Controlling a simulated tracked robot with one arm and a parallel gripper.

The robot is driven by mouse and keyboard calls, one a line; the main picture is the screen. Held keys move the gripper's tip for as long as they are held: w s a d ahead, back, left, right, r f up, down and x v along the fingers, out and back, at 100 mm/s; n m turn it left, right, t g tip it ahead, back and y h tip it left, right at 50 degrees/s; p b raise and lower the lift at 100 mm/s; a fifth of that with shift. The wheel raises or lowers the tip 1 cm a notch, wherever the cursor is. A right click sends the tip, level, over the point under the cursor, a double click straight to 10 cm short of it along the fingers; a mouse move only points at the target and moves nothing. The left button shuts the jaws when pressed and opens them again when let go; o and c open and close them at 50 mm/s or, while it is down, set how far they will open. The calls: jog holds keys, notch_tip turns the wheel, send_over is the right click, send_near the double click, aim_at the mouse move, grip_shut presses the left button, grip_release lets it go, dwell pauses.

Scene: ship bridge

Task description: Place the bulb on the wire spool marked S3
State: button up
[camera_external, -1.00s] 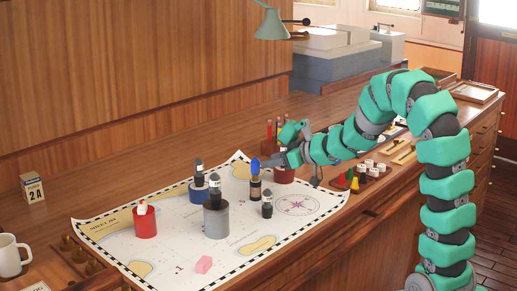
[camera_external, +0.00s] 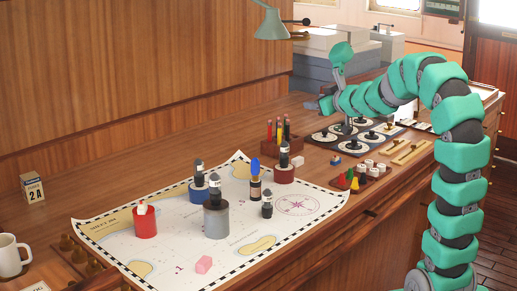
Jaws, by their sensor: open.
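Several cylinders that look like wire spools stand on the chart: a red one (camera_external: 145,224), a blue one (camera_external: 199,194), a grey one (camera_external: 216,222) and a dark red one (camera_external: 284,176). The blue, grey and dark red ones each carry a small dark upright piece; the one on the dark red spool (camera_external: 284,156) stands upright. I cannot tell which piece is the bulb, and the S3 mark is not readable. A blue-topped piece (camera_external: 255,168) and a dark piece (camera_external: 267,206) stand nearby. My gripper (camera_external: 331,96) is open, apart from the spools, behind and right of them.
A pencil holder (camera_external: 282,132) stands behind the dark red spool. Dark trays with round pieces (camera_external: 342,136) lie below my gripper. Coloured cones (camera_external: 348,180) and white pots (camera_external: 371,168) are at the right.

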jog(key=d+r+m+t+h, duration=0.3)
jog(key=d+r+m+h, duration=0.1)
jog(key=d+r, duration=0.8)
jog(key=s+d+r+m+h, duration=0.1)
jog(key=s+d+r+m, duration=0.1)
jog(key=s+d+r, duration=0.2)
jog(key=s+d+r+m+h, duration=0.2)
jog(key=s+d+r, duration=0.3)
jog(key=s+r, duration=0.4)
notch_tip(320, 180, up, 4)
jog(key=shift+s+r+m+g, duration=0.15)
jog(key=shift+s+m+g, duration=0.15)
jog(key=shift+s, duration=0.05)
jog(key=shift+d, duration=0.1)
jog(key=shift+f, duration=0.25)
